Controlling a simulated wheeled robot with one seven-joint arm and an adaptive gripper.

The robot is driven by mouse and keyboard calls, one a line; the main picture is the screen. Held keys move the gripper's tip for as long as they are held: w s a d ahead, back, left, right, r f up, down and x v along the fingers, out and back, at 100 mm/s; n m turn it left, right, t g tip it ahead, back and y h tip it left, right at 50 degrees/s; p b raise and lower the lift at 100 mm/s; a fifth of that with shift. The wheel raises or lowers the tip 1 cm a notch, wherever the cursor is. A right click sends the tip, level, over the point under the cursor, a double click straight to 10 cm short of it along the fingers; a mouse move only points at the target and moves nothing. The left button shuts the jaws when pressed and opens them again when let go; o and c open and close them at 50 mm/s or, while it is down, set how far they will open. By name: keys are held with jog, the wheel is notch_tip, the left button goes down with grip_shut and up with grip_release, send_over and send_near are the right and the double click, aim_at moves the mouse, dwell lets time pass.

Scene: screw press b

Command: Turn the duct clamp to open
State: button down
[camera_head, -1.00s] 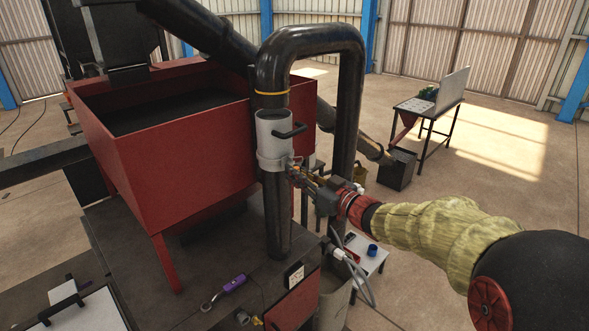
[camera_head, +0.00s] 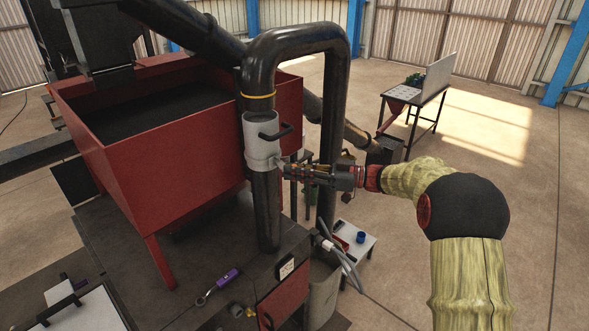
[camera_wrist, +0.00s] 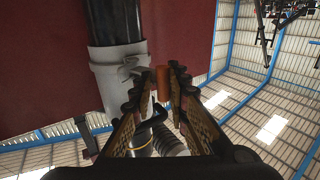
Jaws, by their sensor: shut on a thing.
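The duct clamp (camera_head: 262,162) is a pale grey band at the lower end of a grey sleeve around the upright black duct (camera_head: 265,215). In the wrist view its grey lug (camera_wrist: 132,68) sticks out from the sleeve. My gripper (camera_head: 286,168) is at the clamp's right side, with its arm coming from the right, nearly level. In the wrist view my gripper (camera_wrist: 160,92) has its fingers either side of an orange-brown cylindrical piece (camera_wrist: 162,83) beside the lug, apparently the clamp's handle. The exact contact is partly hidden by the fingers.
A black handle (camera_head: 275,131) juts from the grey sleeve (camera_head: 259,128) just above my gripper. A second black pipe (camera_head: 328,150) runs upright behind the gripper. The red hopper (camera_head: 180,155) stands left. A small white table (camera_head: 358,243) is below right. Open floor lies further right.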

dwell(0.4)
jog(key=c, duration=1.9)
grip_release()
jog(key=shift+o, duration=0.7)
jog(key=shift+d, duration=0.2)
jog(key=v, duration=1.1)
jog(key=shift+d, duration=0.35)
jog(key=shift+s, duration=0.1)
